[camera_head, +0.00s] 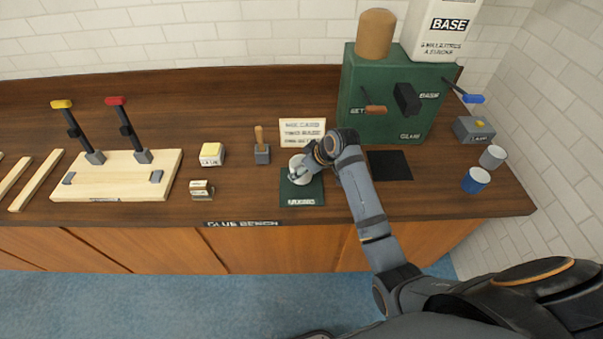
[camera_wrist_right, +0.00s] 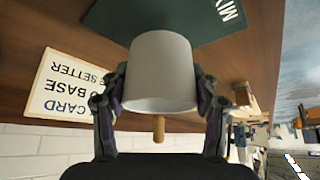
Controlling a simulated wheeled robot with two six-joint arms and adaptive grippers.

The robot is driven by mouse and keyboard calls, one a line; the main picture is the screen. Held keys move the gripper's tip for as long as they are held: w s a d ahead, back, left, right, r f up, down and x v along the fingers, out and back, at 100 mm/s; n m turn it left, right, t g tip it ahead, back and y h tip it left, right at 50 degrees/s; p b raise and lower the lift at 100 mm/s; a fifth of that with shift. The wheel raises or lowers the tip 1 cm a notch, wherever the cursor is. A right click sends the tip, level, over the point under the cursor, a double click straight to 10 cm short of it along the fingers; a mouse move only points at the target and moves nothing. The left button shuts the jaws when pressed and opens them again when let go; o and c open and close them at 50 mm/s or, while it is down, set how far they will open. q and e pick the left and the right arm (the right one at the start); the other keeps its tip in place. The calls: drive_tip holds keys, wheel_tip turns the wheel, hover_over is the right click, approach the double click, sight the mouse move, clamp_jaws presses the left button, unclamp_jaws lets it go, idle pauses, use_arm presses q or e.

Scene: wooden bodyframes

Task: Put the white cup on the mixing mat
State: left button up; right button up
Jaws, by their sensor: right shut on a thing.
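The white cup (camera_head: 297,164) is between the fingers of my right gripper (camera_head: 308,172), and both are over the dark green mixing mat (camera_head: 287,190) in the head view. In the right wrist view, the fingers close on both sides of the white cup (camera_wrist_right: 160,75), and the mat (camera_wrist_right: 185,22) with its lettering shows behind it. I cannot tell whether the cup's base touches the mat. The gripper hides part of the cup in the head view. My left gripper is not in view.
A lettered card (camera_head: 302,131) stands behind the mat. A brush in a grey block (camera_head: 262,154) is to its left, and a black square (camera_head: 389,165) to its right. A green dispenser box (camera_head: 385,90) stands behind. A blue cup (camera_head: 476,180) and a grey cup (camera_head: 493,156) stand at the right.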

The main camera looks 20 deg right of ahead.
drive_tip(key=shift+w, duration=0.1)
drive_tip(key=f+p, duration=0.1)
drive_tip(key=f, duration=0.2)
drive_tip(key=shift+w+f+p, duration=0.2)
drive_tip(key=shift+p, duration=0.1)
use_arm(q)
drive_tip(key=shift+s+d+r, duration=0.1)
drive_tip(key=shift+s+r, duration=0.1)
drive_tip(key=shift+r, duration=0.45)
use_arm(e)
drive_tip(key=shift+f, duration=0.15)
drive_tip(key=shift+f, duration=0.1)
drive_tip(key=o, duration=1.4)
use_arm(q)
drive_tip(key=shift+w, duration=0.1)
use_arm(e)
drive_tip(key=shift+r, duration=0.2)
use_arm(q)
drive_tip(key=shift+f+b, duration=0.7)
drive_tip(key=shift+b, duration=0.1)
use_arm(e)
drive_tip(key=v, duration=1.2)
drive_tip(key=shift+f, duration=0.1)
